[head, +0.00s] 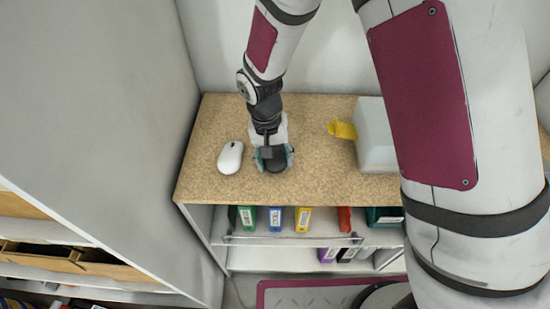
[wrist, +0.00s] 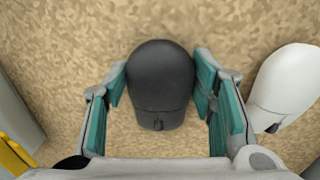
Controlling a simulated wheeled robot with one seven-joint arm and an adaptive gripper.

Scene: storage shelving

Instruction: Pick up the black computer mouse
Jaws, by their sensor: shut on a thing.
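The black computer mouse (wrist: 160,82) lies between the two teal-padded fingers of my gripper (wrist: 160,95) in the wrist view. In the head view the mouse (head: 275,162) shows at the gripper (head: 273,156), over the tan speckled shelf top, partly hidden by the fingers. My gripper is shut on the mouse's sides. I cannot tell whether the mouse still touches the surface.
A white mouse (head: 230,157) lies just left of my gripper, and close on the right in the wrist view (wrist: 286,85). A yellow object (head: 343,129) and a pale box (head: 374,135) stand to the right on the shelf top (head: 315,180). Binders (head: 303,219) stand below.

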